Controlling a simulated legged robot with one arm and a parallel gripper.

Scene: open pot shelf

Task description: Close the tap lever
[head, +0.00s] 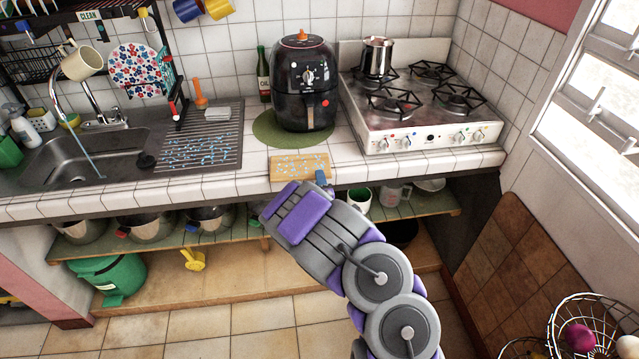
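The chrome tap (90,97) stands at the back of the steel sink (45,155) at the left. Its spout curves up and to the left, and a stream of water (86,152) runs down into the basin. The tap's base with small handles (112,119) is at the wall side of the sink; the lever's exact position is too small to tell. My purple and grey arm reaches up from the lower right. My gripper (321,179) is mostly hidden behind the arm, by the counter's front edge, well to the right of the tap. Its opening cannot be seen.
A wet drainboard (205,140) lies right of the sink. A black air fryer (305,82), a small board (299,168) and a stove (420,110) with a steel pot (377,57) follow rightward. A dish rack (50,60) hangs above the sink.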

